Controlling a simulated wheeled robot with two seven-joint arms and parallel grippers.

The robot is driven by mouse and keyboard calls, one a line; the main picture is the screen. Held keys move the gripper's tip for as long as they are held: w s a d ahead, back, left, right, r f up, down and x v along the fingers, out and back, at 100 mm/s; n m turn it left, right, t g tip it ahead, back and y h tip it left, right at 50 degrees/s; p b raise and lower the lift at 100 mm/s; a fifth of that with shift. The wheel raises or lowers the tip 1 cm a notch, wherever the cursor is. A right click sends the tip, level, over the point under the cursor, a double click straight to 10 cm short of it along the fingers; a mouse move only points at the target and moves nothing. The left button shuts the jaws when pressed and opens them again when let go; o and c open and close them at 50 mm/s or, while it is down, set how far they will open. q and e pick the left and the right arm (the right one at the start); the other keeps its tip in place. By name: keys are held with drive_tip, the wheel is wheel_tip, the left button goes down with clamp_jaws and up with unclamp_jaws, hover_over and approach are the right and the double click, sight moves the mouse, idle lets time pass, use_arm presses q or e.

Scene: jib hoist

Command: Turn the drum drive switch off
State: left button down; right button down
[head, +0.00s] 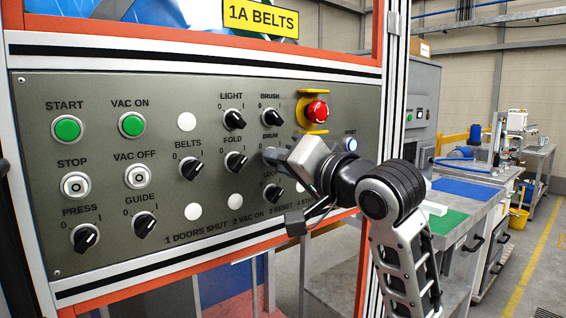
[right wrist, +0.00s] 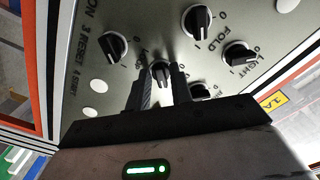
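The drum drive switch is a black rotary knob on the grey control panel (head: 70,230), under the label "DRUM". In the head view my right gripper (head: 272,157) covers the knob. In the right wrist view the drum knob (right wrist: 162,72) shows between the tips of my right gripper (right wrist: 161,82). The fingers stand apart, one on each side of the knob, with a bright gap between them. I cannot tell whether they touch it, nor which way its pointer is turned. My left gripper is not in view.
Close by are the brush knob (head: 270,117), the fold knob (head: 236,161), the lower knob labelled "LO..." (head: 273,193) and a red emergency stop (head: 317,110) on yellow. A blue reset button (head: 351,144) is to the right. Benches stand farther right.

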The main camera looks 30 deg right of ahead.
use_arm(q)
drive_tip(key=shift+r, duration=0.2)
use_arm(e)
drive_tip(key=shift+n, duration=0.3)
use_arm(q)
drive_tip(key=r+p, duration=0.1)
drive_tip(key=p, duration=0.4)
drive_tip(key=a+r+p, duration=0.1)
drive_tip(key=p, duration=0.1)
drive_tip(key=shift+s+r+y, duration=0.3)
use_arm(e)
drive_tip(key=n, duration=1.7)
drive_tip(key=shift+d+r, duration=0.1)
drive_tip(key=shift+d, duration=0.25)
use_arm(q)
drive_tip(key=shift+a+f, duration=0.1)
use_arm(e)
drive_tip(key=shift+n, duration=0.3)
drive_tip(key=c, duration=1.5)
unclamp_jaws()
